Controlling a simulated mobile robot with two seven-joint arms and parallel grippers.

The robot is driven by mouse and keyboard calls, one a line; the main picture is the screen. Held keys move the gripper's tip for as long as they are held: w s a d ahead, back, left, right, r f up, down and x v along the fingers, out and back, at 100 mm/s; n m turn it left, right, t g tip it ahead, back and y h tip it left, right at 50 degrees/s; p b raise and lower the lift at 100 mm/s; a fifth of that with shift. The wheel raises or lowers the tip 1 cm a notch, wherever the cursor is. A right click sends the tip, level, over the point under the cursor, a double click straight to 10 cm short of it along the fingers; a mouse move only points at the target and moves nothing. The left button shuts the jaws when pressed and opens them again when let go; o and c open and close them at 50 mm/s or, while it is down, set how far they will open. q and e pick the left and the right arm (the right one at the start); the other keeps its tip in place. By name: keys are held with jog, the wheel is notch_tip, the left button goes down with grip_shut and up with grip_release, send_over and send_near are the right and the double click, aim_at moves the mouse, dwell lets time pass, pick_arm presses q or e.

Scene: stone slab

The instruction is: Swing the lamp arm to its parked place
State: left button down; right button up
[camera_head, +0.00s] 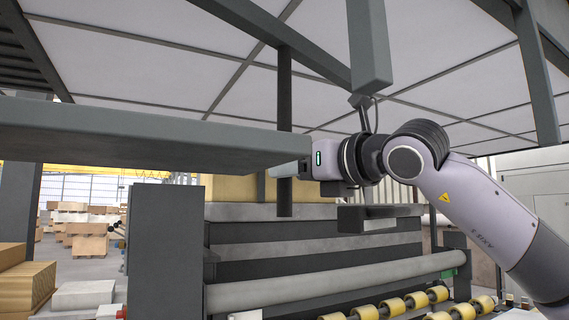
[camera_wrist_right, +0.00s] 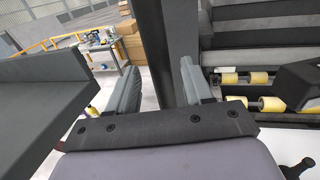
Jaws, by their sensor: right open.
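I cannot tell for sure which bar is the lamp arm. A wide grey-green bar (camera_head: 130,135) runs in from the left and ends near my right gripper; a grey slab at left in the wrist view (camera_wrist_right: 40,95) looks like the same bar. A dark upright post (camera_head: 285,90) hangs down from the overhead frame. My right gripper (camera_head: 290,169) is open at this post. In the wrist view the post (camera_wrist_right: 154,45) shows between the two fingers (camera_wrist_right: 158,88); contact cannot be told. My left gripper is not in view.
A dark box (camera_head: 376,218) sits just below my right wrist. A grey beam end (camera_head: 370,45) hangs above it, with a cable. A grey roller (camera_head: 330,287) and yellow rollers (camera_head: 390,306) lie below. Overhead frame bars (camera_head: 260,20) cross above. Wooden stacks stand far left.

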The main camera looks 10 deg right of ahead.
pick_arm(q)
jog(key=shift+r+p, duration=0.5)
jog(key=shift+r, duration=0.3)
pick_arm(e)
jog(key=shift+x, duration=1.55)
